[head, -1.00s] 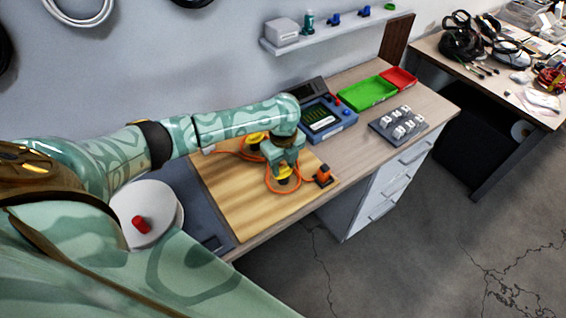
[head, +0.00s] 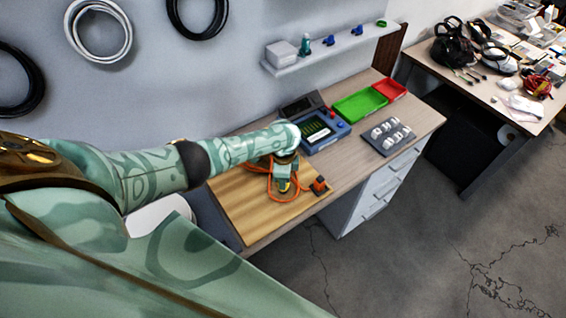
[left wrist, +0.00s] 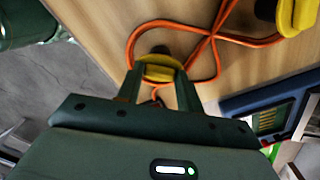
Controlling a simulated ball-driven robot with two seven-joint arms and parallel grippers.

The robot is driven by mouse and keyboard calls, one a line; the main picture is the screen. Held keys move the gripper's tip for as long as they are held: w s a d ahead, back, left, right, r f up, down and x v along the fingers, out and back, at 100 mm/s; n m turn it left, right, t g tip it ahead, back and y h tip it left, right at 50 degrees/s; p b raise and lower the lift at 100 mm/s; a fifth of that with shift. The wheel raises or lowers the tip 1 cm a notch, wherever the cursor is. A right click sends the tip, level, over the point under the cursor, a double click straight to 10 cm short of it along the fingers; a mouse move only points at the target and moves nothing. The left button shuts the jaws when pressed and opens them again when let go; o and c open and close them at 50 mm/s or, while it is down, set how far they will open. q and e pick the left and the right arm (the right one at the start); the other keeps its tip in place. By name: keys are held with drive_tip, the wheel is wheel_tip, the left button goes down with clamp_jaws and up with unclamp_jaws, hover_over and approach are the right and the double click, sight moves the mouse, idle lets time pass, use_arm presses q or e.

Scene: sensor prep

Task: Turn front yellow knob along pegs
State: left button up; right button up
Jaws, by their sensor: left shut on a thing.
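The front yellow knob (head: 283,187) sits on the light wooden board (head: 245,205), with an orange cable (head: 271,197) looping around it. My left gripper (head: 283,181) reaches down over it from above. In the left wrist view, my left gripper's two fingers (left wrist: 160,88) are shut on the yellow knob (left wrist: 160,68), one on each side. The pegs are not clearly visible. The second yellow knob (left wrist: 298,14) shows at the top right of that view; my arm mostly hides it in the head view. My right gripper is not in view.
Behind are a blue device (head: 325,131), a green tray (head: 360,105), a red tray (head: 390,90) and a grey rack of white pieces (head: 388,137). A shelf (head: 335,50) is on the wall.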

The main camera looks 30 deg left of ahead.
use_arm(q)
drive_tip(key=n+p, duration=0.2)
drive_tip(key=n, duration=0.2)
drive_tip(key=shift+r+n, duration=0.1)
drive_tip(key=shift+n, duration=0.2)
drive_tip(key=shift+n+p, duration=0.55)
drive_tip(key=shift+n, duration=1.15)
drive_tip(key=o, duration=1)
